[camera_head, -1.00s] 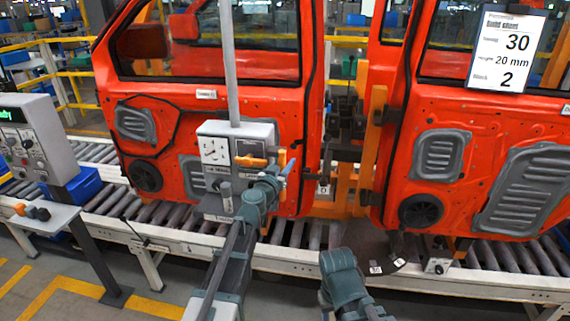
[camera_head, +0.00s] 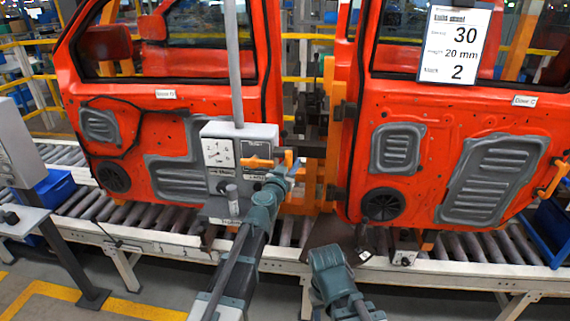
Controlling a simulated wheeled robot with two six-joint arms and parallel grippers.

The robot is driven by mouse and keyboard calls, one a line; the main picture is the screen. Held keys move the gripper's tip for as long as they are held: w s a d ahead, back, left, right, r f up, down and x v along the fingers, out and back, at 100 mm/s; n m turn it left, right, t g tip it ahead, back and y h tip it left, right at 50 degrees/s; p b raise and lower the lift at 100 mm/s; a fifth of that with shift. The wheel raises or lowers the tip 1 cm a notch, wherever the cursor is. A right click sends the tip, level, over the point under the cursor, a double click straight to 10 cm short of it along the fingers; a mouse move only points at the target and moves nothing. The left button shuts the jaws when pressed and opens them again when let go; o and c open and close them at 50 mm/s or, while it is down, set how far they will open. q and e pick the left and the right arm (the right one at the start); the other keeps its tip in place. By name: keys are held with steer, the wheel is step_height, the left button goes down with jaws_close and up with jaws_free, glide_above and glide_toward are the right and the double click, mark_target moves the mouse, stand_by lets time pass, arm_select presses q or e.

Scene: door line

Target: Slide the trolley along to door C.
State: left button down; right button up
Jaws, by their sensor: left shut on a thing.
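The trolley, a grey box (camera_head: 222,195) with a dial on its face and a pole rising from it, hangs in front of the left red door (camera_head: 162,94), whose label seems to read Door B. The trolley has an orange handle (camera_head: 258,163) at its right side. My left gripper (camera_head: 284,168) is shut on this handle; its fingertips are partly hidden. Door C (camera_head: 470,150), labelled at its upper right, stands to the right of the trolley, beyond a gap. My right gripper (camera_head: 328,262) is low in front of the conveyor, apart from the trolley; its jaws are not clear.
A roller conveyor (camera_head: 470,247) runs under both doors. Orange posts and dark clamps (camera_head: 335,130) stand between the doors. A sheet (camera_head: 455,45) showing 30, 20 mm and 2 hangs over door C. A control panel stand (camera_head: 60,250) is at the left.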

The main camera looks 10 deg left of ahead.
arm_select(q)
steer(key=shift+d, duration=0.9)
arm_select(e)
steer(key=shift+d, duration=0.35)
arm_select(q)
steer(key=c, duration=0.6)
jaws_free()
steer(key=shift+s, duration=0.1)
steer(key=v, duration=1.3)
steer(key=shift+s+a, duration=0.1)
steer(key=shift+s, duration=0.2)
